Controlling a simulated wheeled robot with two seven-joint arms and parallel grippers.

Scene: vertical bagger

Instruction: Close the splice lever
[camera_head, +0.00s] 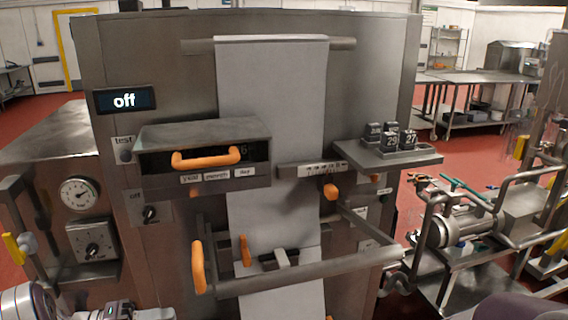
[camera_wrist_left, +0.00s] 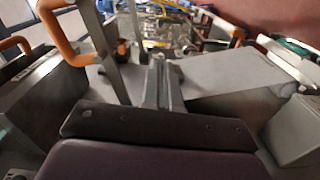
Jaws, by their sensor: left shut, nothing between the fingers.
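The bagger (camera_head: 370,90) stands in front of me with a pale film web (camera_head: 270,110) down its front. A short upright orange lever (camera_head: 245,250) stands beside a small splice plate (camera_head: 283,258) low on the web; I take it for the splice lever. A metal bar frame with a larger orange handle (camera_head: 197,267) is in front of it. My left gripper (camera_head: 150,314) is at the bottom edge, lower left of the lever and apart from it. In the left wrist view its fingers (camera_wrist_left: 162,62) are together and empty. My right gripper is out of view.
An orange-handled date drawer (camera_head: 205,158) juts out above. A shelf (camera_head: 388,155) with number blocks juts out at the right. A gauge box (camera_head: 78,195) stands left, and a pump with pipes (camera_head: 460,225) right. The display (camera_head: 125,99) reads "off".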

